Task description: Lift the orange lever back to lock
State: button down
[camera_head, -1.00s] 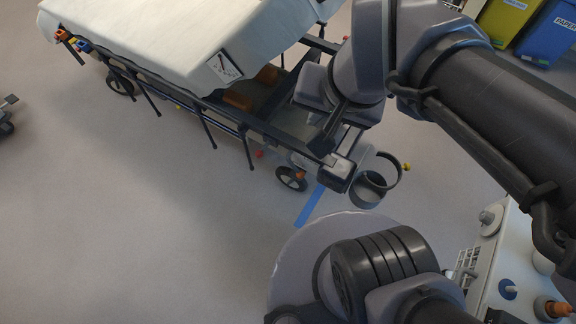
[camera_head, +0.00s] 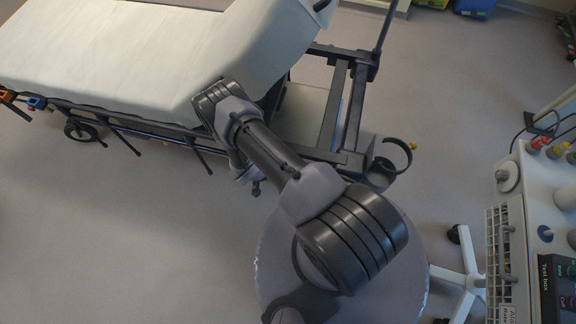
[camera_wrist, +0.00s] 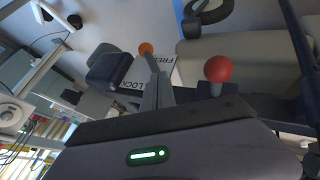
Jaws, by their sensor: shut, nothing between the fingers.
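The lever's orange knob (camera_wrist: 145,48) shows in the wrist view, left of centre, at a white label (camera_wrist: 160,72) reading FREE and LOCK. FREE is at the label's right side and LOCK at its lower left. My gripper (camera_wrist: 156,78) is shut and empty, its narrow grey fingers pointing up at the label, just below the knob. I cannot tell whether the fingers touch the lever.
A red ball knob (camera_wrist: 218,69) on a short stalk stands right of the fingers. A white equipment cart (camera_head: 512,240) stands at right. Floor is clear at lower left.

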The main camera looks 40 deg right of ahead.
jog(key=s+f, duration=0.2)
jog(key=shift+a+f, duration=0.2)
jog(key=shift+f, duration=0.2)
jog(key=b+x, duration=0.4)
jog(key=x, duration=0.6)
jog(key=shift+w+b, duration=0.1)
jog(key=shift+b, duration=0.3)
